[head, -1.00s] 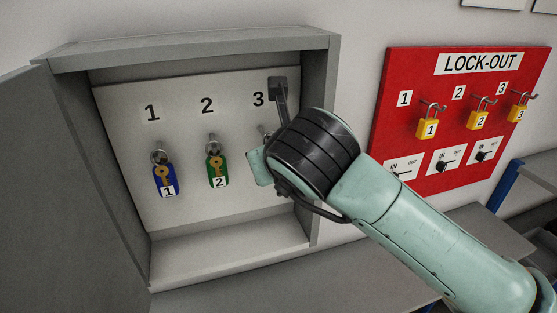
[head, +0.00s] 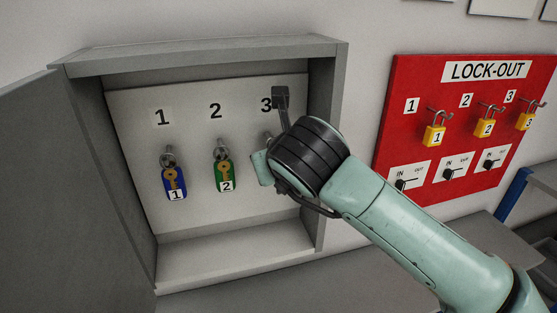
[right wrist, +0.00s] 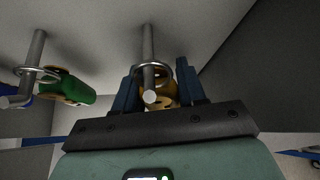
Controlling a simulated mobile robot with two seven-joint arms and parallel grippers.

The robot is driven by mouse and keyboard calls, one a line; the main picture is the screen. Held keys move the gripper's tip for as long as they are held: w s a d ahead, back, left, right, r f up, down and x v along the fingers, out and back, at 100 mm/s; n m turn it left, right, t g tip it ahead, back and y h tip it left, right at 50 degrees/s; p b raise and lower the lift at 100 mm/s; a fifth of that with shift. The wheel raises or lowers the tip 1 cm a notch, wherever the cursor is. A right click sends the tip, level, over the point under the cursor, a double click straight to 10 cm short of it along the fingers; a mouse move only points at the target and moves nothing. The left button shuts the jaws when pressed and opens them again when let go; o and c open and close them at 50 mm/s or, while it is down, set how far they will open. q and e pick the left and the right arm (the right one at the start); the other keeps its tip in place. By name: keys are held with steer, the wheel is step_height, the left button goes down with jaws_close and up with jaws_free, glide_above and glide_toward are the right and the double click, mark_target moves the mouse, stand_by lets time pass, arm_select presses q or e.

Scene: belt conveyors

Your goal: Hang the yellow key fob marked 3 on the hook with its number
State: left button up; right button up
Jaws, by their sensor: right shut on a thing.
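The yellow key fob (right wrist: 167,88) is between the blue fingers of my right gripper (right wrist: 160,84), which is shut on it. Its metal ring (right wrist: 170,68) appears to be around the peg of a hook (right wrist: 149,42) in the right wrist view. In the head view my right gripper is at the hook under the number 3 (head: 266,105); my wrist hides the fob, the fingers and most of that hook (head: 268,137). The fob's number cannot be read. My left gripper is not in view.
A blue fob (head: 174,181) hangs under number 1 and a green fob (head: 227,174) under number 2 in the open grey cabinet (head: 325,150). The cabinet's right wall is close to my wrist. A red lock-out board (head: 385,150) with yellow padlocks hangs to the right.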

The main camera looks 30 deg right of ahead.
steer(key=shift+w+f, duration=0.1)
steer(key=shift+f, duration=0.15)
steer(key=o, duration=1.1)
steer(key=shift+a, duration=0.1)
steer(key=shift+o, duration=0.2)
